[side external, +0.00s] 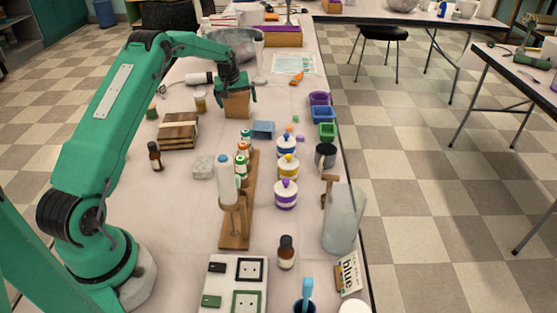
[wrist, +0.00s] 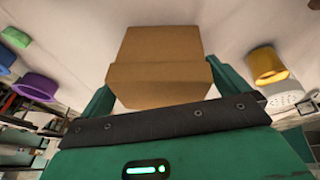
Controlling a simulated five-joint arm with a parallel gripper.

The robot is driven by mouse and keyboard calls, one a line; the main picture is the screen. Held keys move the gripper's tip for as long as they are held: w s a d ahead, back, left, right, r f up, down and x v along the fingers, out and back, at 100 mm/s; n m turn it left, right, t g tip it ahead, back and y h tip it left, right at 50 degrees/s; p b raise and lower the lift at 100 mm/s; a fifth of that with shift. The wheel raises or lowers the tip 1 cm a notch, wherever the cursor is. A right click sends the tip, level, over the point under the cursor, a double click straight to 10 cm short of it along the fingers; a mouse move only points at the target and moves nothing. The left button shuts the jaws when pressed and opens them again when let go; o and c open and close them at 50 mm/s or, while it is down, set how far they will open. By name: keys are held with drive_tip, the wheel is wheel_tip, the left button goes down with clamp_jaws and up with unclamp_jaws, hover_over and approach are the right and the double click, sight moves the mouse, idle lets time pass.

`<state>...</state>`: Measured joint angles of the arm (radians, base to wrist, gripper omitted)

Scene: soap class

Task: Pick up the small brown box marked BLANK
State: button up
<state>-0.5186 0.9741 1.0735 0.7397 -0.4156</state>
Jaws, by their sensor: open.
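A small brown box (side external: 236,106) stands on the pale table toward the far part in the side view, just below my gripper (side external: 238,90). In the wrist view the plain brown box (wrist: 158,55) fills the upper middle. I cannot read any marking on it. My gripper (wrist: 165,85) is open, with one green finger showing on each side of the box. The box lies between or just beyond the fingers; I cannot tell whether either finger touches it. The near lower part of the box is hidden behind the dark gripper edge.
An amber jar (side external: 201,102) stands left of the box; it also shows in the wrist view (wrist: 267,65). A wood stack (side external: 179,131) sits nearer left. A blue tray (side external: 263,130) lies nearer right.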

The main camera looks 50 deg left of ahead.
drive_tip(key=shift+f, duration=0.15)
idle(0.4)
drive_tip(key=c, duration=0.9)
drive_tip(key=shift+w+r, duration=0.1)
drive_tip(key=shift+r, duration=0.7)
drive_tip(key=r, duration=0.3)
drive_tip(key=shift+d, duration=0.35)
drive_tip(key=d+r, duration=0.6)
drive_tip(key=d, duration=0.5)
drive_tip(key=shift+r+h, duration=0.2)
drive_tip(key=shift+h, duration=0.1)
drive_tip(key=shift+a, duration=0.1)
